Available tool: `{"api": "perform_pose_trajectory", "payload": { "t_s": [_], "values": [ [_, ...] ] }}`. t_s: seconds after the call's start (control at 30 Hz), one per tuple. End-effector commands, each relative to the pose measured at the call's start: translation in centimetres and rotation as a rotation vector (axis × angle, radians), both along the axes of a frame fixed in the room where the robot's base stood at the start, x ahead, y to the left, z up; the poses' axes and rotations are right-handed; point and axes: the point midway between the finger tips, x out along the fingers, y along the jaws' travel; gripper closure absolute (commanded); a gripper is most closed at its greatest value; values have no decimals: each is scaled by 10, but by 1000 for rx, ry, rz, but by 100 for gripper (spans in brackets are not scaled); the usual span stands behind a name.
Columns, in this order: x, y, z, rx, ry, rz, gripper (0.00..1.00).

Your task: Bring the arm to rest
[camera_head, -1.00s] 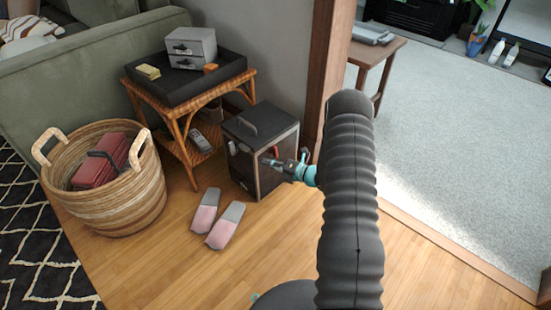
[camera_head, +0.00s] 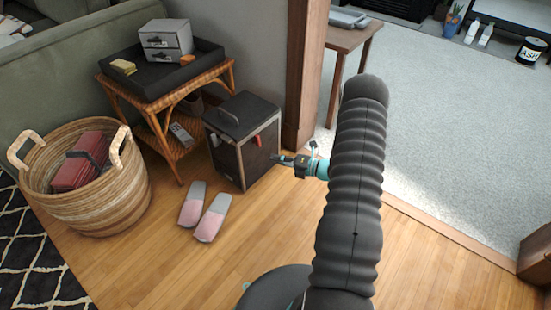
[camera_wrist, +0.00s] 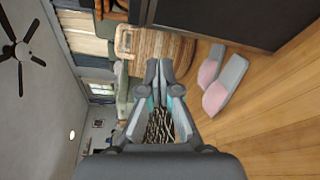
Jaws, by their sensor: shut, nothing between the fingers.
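My gripper (camera_head: 284,159) is at the right side of the black box in the head view, small and partly hidden behind my own arm. In the wrist view its fingers (camera_wrist: 160,75) come together at the tips with nothing between them. My dark ribbed arm stands upright in the right middle of the head view. The black box (camera_head: 226,158) with a top handle stands on the wood floor. Whether the gripper touches the box, I cannot tell; it appears just apart from it.
A wicker side table (camera_head: 178,96) carries a black tray with a grey drawer box. A woven basket (camera_head: 120,195) holds a red item. Pink-and-grey slippers (camera_head: 212,218) lie on the floor. A wooden post (camera_head: 303,75) stands behind my gripper.

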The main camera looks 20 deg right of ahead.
Motion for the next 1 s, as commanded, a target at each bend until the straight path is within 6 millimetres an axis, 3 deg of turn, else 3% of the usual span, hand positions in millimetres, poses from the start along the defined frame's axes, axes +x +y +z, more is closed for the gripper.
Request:
{"api": "perform_pose_trajectory", "payload": {
  "t_s": [0.3,0.47,0.57,0.7,0.83,1.0],
  "values": [
    [0,0,0,-15,-15,2,100],
    [-3,3,-7,-134,-90,36,100],
    [-20,15,-20,-243,-146,128,100],
    [-57,37,-35,-378,-229,300,100],
    [-86,50,-27,-504,-344,470,100],
    [-118,63,0,-663,-530,708,100]
  ]
}}
